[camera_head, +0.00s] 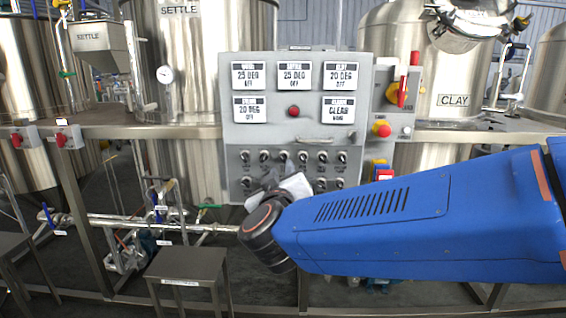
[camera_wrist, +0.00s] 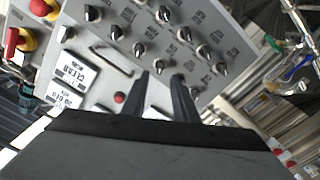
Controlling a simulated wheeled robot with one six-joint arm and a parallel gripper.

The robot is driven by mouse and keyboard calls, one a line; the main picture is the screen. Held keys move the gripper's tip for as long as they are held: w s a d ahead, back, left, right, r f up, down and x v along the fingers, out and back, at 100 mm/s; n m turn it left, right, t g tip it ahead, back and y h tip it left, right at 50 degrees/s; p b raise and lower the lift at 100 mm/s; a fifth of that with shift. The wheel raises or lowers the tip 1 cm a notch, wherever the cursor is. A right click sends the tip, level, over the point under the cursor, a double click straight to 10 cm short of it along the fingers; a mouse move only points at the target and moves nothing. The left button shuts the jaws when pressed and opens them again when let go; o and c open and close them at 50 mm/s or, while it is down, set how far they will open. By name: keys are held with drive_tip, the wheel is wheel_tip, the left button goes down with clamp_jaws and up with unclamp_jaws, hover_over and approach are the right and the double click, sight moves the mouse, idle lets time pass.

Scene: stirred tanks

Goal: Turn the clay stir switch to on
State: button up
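The grey control panel (camera_head: 300,134) stands upright in the middle of the head view, with two rows of black rotary switches on its lower half. It also shows upside down and tilted in the wrist view (camera_wrist: 196,22). The switch labels are too small to read, so I cannot tell which one is the clay stir switch. In the wrist view, my gripper (camera_wrist: 160,74) is open and empty, its two dark fingers apart in front of the panel. One switch (camera_wrist: 160,62) shows just beyond the fingertips. In the head view my wrist covers part of the lower switch row.
Displays fill the panel's top, including a top-right one (camera_head: 341,76) reading 20 DEG OFF. A red button (camera_head: 293,111) and a handle lie below them. The tank labelled CLAY (camera_head: 455,80) stands at right.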

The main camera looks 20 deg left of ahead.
sight(283, 160)
drive_tip(key=x, duration=0.7)
drive_tip(key=shift+w, duration=0.2)
clamp_jaws()
